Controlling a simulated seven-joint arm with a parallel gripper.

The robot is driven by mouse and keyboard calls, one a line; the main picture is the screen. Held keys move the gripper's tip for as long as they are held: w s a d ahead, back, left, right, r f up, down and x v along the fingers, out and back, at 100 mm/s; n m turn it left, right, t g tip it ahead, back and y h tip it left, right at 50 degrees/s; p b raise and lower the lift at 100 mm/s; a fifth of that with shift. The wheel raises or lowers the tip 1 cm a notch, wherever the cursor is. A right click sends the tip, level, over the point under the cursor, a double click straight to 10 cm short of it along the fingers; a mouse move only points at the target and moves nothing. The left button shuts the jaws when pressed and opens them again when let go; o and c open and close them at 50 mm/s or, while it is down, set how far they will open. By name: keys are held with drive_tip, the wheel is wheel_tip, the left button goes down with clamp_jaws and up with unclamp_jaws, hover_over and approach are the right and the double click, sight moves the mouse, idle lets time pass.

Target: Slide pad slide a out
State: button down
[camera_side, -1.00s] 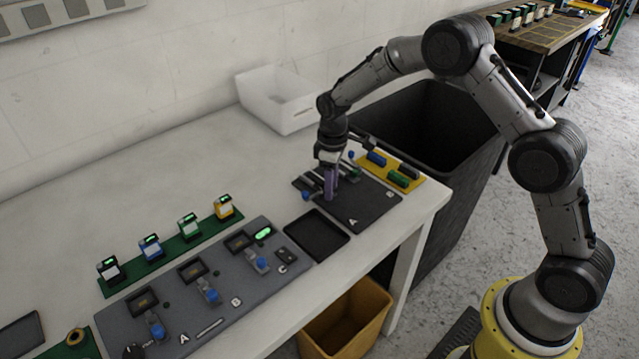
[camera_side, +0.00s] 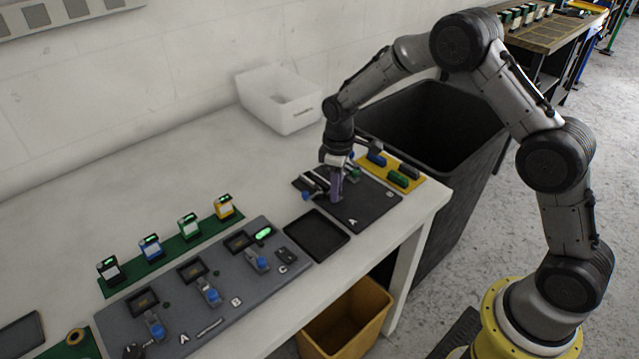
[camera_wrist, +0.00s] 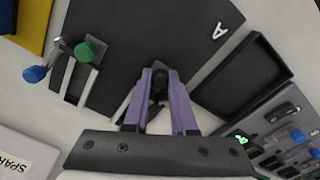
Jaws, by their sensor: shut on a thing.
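The dark board (camera_side: 362,213) marked A and B lies near the right end of the bench. It also shows in the wrist view (camera_wrist: 185,42), with the letter A to the right of my fingers. My gripper (camera_side: 337,197) points down at the A side, its purple fingers (camera_wrist: 160,80) low over the board. They are shut on pad slide A, a small dark piece (camera_wrist: 158,88) mostly hidden between them. A second slide with a green knob (camera_wrist: 90,50) sits at the left in the wrist view, apart from my fingers.
A blue knob (camera_side: 306,195) sits left of my gripper. A black tray (camera_side: 317,236) lies beside the board. A yellow plate (camera_side: 412,184) with coloured blocks is at the right.

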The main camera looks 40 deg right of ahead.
sight(359, 215)
drive_tip(key=shift+s+d+f, duration=0.1)
drive_tip(key=shift+s+f, duration=0.1)
drive_tip(key=shift+s, duration=1.65)
drive_tip(key=shift+s+d+f, duration=0.1)
drive_tip(key=shift+s+f, duration=0.05)
drive_tip(key=shift+s, duration=1.7)
drive_tip(key=c, duration=0.9)
unclamp_jaws()
drive_tip(key=shift+w+a+r, duration=0.1)
drive_tip(key=shift+r, duration=0.9)
drive_tip(key=shift+w+a+r, duration=0.1)
drive_tip(key=shift+r, duration=2.9)
drive_tip(key=shift+w, duration=0.1)
